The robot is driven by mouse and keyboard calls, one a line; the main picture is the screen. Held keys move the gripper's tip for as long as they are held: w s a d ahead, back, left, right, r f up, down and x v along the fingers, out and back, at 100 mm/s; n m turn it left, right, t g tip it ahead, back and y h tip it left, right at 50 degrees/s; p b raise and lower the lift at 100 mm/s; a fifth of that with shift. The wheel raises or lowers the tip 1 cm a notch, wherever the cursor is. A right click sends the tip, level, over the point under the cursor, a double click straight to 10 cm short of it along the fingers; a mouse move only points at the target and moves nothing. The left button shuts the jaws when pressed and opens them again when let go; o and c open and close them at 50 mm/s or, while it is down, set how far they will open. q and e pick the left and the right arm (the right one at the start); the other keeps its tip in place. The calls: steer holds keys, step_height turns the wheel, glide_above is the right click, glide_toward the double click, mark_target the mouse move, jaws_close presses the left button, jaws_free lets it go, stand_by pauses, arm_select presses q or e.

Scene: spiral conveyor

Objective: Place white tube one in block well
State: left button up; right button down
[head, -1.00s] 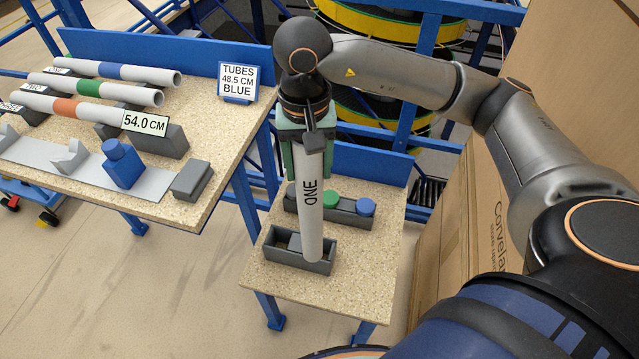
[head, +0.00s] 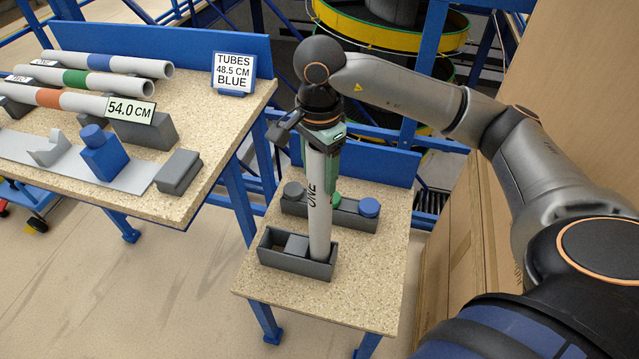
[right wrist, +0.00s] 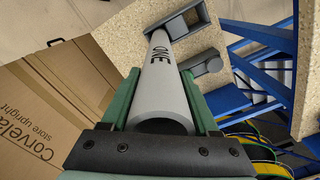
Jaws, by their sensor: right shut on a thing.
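The white tube marked ONE (head: 319,215) stands nearly upright, with its upper part in my right gripper (head: 323,145). The gripper is shut on it. Its lower end is at the right part of the grey block (head: 290,266), seemingly within the rim of the open well; how deep it sits I cannot tell. A small grey piece (head: 297,244) sits inside the block, left of the tube. In the right wrist view the tube (right wrist: 163,85) runs from between the green fingers (right wrist: 160,108) towards the grey block (right wrist: 182,18). My left gripper is out of view.
Behind the block is a grey holder (head: 345,217) with grey, green and blue caps. The larger table at left bears several banded tubes (head: 75,78), a blue block (head: 102,155) and a sign (head: 233,73). Cardboard (head: 465,235) stands close on the right.

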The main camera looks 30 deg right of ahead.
steer(key=shift+f, duration=1.7)
steer(key=shift+f, duration=0.2)
steer(key=shift+c, duration=0.7)
jaws_free()
step_height(320, 180, up, 12)
steer(key=shift+r+p, duration=0.2)
steer(key=shift+p, duration=0.2)
